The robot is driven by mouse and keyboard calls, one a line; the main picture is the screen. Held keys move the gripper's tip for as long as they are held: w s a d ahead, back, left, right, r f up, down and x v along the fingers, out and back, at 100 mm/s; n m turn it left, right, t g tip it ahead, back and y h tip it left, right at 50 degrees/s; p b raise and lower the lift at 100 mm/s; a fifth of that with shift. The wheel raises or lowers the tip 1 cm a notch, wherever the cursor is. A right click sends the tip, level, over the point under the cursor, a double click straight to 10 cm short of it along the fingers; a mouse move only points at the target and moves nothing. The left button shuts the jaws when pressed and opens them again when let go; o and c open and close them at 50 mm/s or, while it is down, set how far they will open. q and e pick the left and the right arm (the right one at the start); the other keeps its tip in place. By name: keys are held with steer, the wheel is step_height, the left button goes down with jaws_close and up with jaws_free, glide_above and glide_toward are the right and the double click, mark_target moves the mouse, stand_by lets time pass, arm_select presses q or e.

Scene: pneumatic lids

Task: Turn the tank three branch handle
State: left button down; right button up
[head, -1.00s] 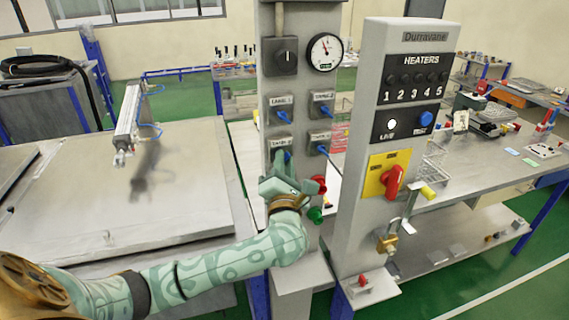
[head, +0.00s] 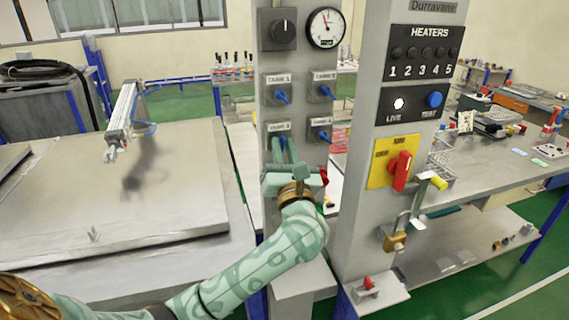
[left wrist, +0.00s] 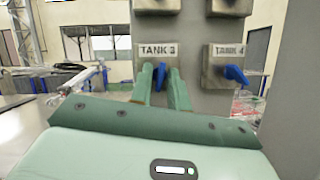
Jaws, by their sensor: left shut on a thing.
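The blue tank three branch handle (left wrist: 160,76) sits under the "TANK 3" label (left wrist: 158,51) on the grey panel. It points about straight down in the left wrist view. My left gripper (head: 283,142) reaches up to the panel from below and is shut on this handle, with one green finger on either side in the left wrist view (left wrist: 161,78). In the head view the fingers mostly hide the handle. The tank four handle (head: 323,135) beside it slants down to the right. My right gripper is not in view.
Tank one (head: 282,97) and tank two (head: 326,92) handles sit above, with a dial gauge (head: 325,28) over them. A red part (head: 323,177) is close to the gripper's right side. The heaters panel (head: 412,110) stands close on the right.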

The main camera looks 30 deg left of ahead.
arm_select(q)
steer(key=n+g+y+b, duration=0.1)
steer(key=n+g+b, duration=0.1)
steer(key=n+b, duration=0.1)
steer(key=n+g+y+b, duration=0.1)
steer(key=n+b, duration=0.2)
steer(key=n, duration=0.2)
steer(key=n+g+y+b, duration=0.1)
steer(key=n+g+b, duration=0.1)
steer(key=n+b, duration=0.1)
steer(key=shift+w+d+f+n+g+b, duration=0.15)
steer(key=shift+w+f+n+g+b, duration=0.2)
steer(key=shift+n, duration=0.25)
steer(key=shift+s+r+n+g+y+b, duration=0.15)
steer(key=shift+n+g+b, duration=0.35)
steer(key=shift+n+b, duration=0.5)
steer(key=shift+w+r+n+g+y+b, duration=0.15)
steer(key=shift+n+g+b, duration=0.45)
steer(key=shift+n, duration=0.7)
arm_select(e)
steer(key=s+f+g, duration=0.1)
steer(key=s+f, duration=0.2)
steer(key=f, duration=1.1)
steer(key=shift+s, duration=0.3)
arm_select(q)
steer(key=shift+s+r, duration=0.1)
steer(key=shift+s, duration=0.05)
steer(key=c, duration=1.6)
jaws_free()
